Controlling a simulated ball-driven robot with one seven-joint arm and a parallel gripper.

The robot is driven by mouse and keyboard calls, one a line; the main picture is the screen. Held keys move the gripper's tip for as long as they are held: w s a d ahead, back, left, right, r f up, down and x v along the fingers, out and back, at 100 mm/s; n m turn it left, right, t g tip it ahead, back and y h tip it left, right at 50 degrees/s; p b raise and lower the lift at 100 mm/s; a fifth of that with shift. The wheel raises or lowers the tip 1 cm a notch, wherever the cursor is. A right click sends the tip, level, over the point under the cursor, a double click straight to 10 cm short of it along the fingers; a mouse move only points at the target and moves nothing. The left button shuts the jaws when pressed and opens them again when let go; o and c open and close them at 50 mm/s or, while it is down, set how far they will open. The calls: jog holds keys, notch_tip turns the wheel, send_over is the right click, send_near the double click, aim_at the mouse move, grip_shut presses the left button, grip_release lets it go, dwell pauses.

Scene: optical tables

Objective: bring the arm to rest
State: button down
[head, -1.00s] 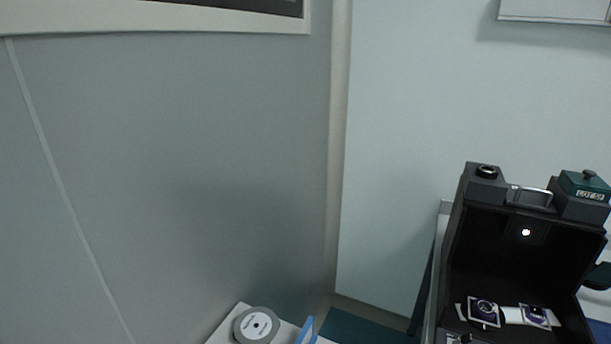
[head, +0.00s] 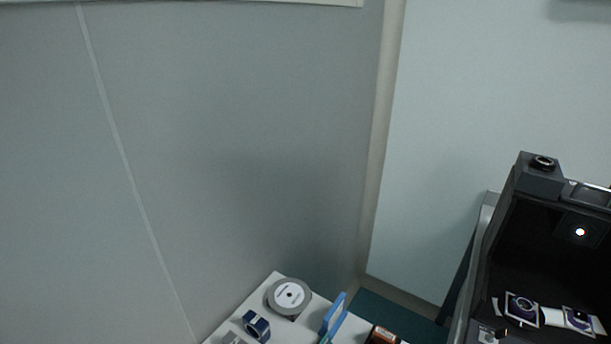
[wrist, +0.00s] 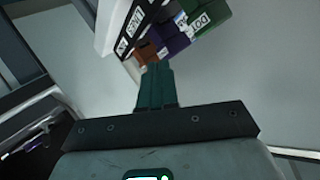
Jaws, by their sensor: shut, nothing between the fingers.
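My gripper (wrist: 156,82) shows in the wrist view with its dark green fingers together and nothing between them. The fingers point up the picture, toward a group of boxes that lies beyond the tips. I cannot tell how far the boxes are from the tips. My arm and gripper do not show in the head view.
In the head view, a black open-fronted housing (head: 540,184) with small mounted optics (head: 521,308) stands at the right. A white table (head: 262,292) at the bottom bears a grey round reel (head: 289,295). In the wrist view, purple (wrist: 176,40) and green (wrist: 207,17) boxes show.

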jog(key=s+d+f+g+h, duration=0.2)
jog(key=s+d+g, duration=0.2)
jog(key=s, duration=0.6)
jog(key=s+d+f+g+h, duration=0.2)
jog(key=s+g, duration=0.5)
jog(key=s, duration=0.4)
jog(key=d+f, duration=0.1)
jog(key=d, duration=0.1)
jog(key=shift+s+d+n+h, duration=0.3)
jog(key=shift+d+n+h, duration=0.1)
jog(key=c, duration=1.8)
grip_release()
